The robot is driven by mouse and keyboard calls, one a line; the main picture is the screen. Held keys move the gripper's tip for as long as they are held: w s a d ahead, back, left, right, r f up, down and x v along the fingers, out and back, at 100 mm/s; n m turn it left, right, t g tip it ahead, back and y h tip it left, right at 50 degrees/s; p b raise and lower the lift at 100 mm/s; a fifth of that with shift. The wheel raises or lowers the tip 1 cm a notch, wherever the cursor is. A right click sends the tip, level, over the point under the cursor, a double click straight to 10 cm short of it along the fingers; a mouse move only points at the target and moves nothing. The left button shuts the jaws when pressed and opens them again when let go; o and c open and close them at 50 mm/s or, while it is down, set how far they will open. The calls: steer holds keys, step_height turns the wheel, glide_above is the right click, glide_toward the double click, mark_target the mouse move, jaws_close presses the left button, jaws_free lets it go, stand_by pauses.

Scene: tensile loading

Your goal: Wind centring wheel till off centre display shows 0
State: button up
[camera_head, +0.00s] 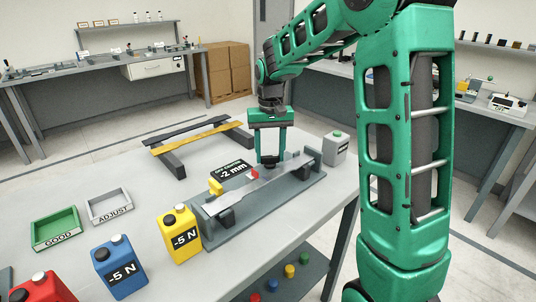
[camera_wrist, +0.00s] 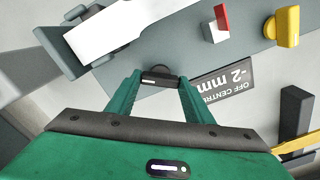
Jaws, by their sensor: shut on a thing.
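My gripper (camera_head: 268,160) is at the far side of the grey test fixture (camera_head: 300,200), with its fingers pointing down. In the wrist view my gripper (camera_wrist: 157,80) has its two green fingers on either side of a dark round knob (camera_wrist: 160,72), which looks like the centring wheel. The knob is partly hidden by the fingers. The black off-centre display (camera_head: 232,169) reads -2 mm; it shows upside down in the wrist view (camera_wrist: 225,82). A pale metal strip (camera_head: 232,199) lies along the fixture on dark supports. A red pointer (camera_head: 254,175) stands beside it.
A yellow knob (camera_head: 215,187) sits on the fixture. GOOD (camera_head: 56,230) and ADJUST (camera_head: 110,206) trays lie left. A rack (camera_head: 173,165) holds strips behind.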

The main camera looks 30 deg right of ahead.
steer(key=m, duration=0.6)
steer(key=shift+w+r, duration=0.15)
steer(key=shift+w, duration=0.05)
steer(key=shift+m, duration=0.3)
steer(key=o, duration=1)
steer(key=shift+o, duration=0.2)
steer(key=shift+s, duration=0.1)
step_height(320, 180, up, 11)
steer(key=shift+f, duration=0.2)
